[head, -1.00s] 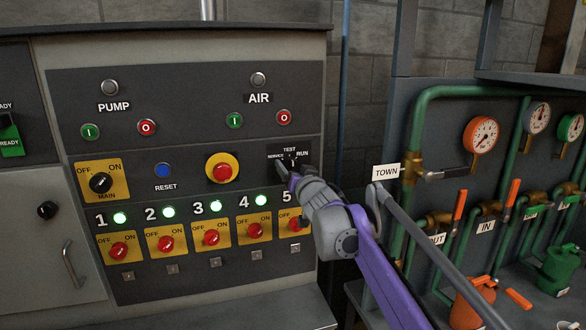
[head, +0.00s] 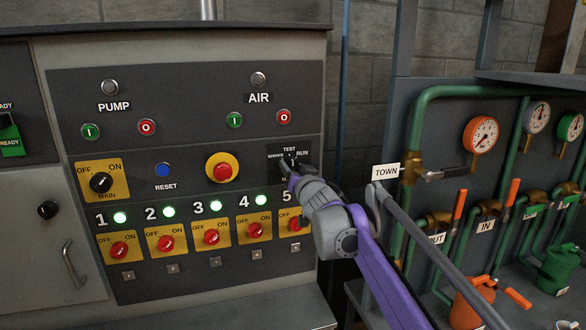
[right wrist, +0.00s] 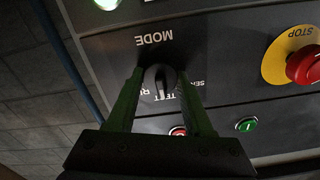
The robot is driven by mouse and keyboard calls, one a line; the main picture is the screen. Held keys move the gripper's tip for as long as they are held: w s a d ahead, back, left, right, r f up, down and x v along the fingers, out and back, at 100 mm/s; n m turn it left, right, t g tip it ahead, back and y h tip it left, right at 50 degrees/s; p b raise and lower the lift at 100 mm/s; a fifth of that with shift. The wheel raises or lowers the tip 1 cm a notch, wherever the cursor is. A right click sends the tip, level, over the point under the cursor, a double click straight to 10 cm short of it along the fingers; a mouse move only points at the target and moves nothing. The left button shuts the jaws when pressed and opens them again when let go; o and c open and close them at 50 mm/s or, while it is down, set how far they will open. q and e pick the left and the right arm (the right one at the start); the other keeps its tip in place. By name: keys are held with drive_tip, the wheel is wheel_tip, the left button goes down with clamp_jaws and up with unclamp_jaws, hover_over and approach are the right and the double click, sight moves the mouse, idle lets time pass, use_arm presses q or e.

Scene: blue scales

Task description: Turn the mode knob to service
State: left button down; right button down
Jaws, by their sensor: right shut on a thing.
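The mode knob (right wrist: 158,84) is a small dark selector on the black control panel, with TEST, RUN and SERVICE labels around it. In the right wrist view the panel is upside down, and the knob's pointer looks roughly turned toward TEST. My right gripper (right wrist: 160,82) is shut on the knob, one finger on each side. In the head view my right gripper (head: 292,167) reaches it from the lower right and covers most of it, so the exact angle is hard to read. My left gripper is not in view.
The yellow-ringed red stop button (head: 222,168) sits left of the knob. The number 5 red switch (head: 295,223) is just below my gripper. A blue reset button (head: 162,170) is farther left. Green pipes and the TOWN valve (head: 412,168) stand at right, near my arm.

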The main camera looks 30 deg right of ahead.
drive_tip(key=n+p, duration=0.2)
drive_tip(key=n, duration=0.2)
drive_tip(key=shift+r, duration=0.1)
drive_tip(key=n+p, duration=0.2)
drive_tip(key=n, duration=0.3)
drive_tip(key=shift+n+p, duration=0.3)
idle(0.5)
drive_tip(key=shift+c, duration=1.4)
unclamp_jaws()
drive_tip(key=shift+s, duration=0.1)
drive_tip(key=b+v, duration=0.1)
drive_tip(key=v, duration=0.9)
drive_tip(key=shift+s+b, duration=0.3)
drive_tip(key=shift+s, duration=0.05)
